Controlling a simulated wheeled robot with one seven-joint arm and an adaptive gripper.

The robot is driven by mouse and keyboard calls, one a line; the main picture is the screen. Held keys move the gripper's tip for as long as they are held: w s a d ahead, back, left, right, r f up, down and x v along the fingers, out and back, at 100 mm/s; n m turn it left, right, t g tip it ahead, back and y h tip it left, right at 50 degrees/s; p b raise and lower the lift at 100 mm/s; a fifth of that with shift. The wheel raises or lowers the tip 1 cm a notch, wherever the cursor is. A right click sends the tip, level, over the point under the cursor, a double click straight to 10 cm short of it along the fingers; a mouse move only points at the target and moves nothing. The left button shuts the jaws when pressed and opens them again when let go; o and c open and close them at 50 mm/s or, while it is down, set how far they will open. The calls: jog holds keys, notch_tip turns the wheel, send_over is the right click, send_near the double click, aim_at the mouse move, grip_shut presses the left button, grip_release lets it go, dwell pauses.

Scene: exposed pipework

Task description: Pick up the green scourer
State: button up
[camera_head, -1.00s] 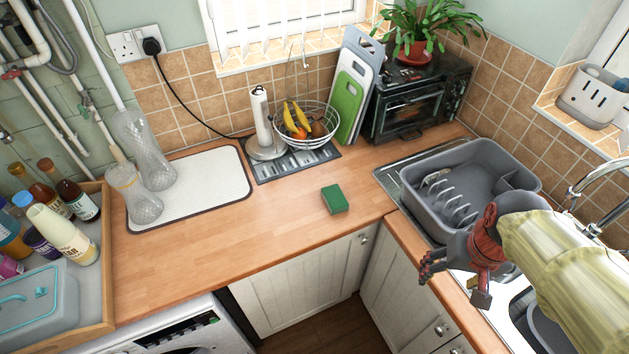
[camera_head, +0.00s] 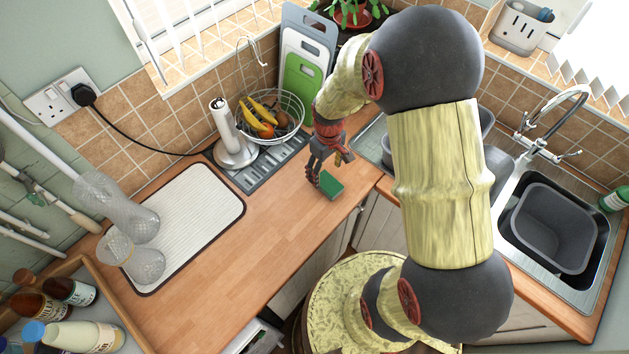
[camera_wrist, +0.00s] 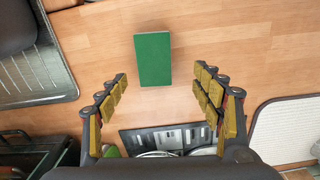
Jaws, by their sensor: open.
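The green scourer (camera_head: 331,184) lies flat on the wooden counter, near the inner corner of the worktop. My gripper (camera_head: 321,184) is at the scourer's left side in the head view, pointing down. In the wrist view the scourer (camera_wrist: 153,59) is a plain green block, lying ahead of my open fingers (camera_wrist: 160,82) and roughly centred between them. Nothing is held, and the fingers look apart from the scourer. The exact height of the fingertips above the counter is hard to tell.
A white drying mat (camera_head: 190,221) with clear glass vessels lies left. Chopping boards (camera_head: 302,62) lean at the wall. The sink (camera_head: 555,235) is right. Counter left of the scourer is clear.

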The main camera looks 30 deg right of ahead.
aim_at(329, 183)
jog(key=shift+s+d, duration=0.15)
jog(key=shift+d, duration=0.05)
notch_tip(329, 183, down, 2)
jog(key=shift+a+f, duration=0.1)
jog(key=shift+f, duration=0.15)
jog(key=shift+d+f, duration=0.25)
jog(key=shift+f, duration=0.3)
jog(key=f, duration=0.4)
jog(key=shift+s+d+f, duration=0.1)
jog(key=shift+d, duration=0.2)
jog(key=shift+c, duration=0.9)
jog(key=c, duration=0.8)
jog(key=shift+o, duration=0.2)
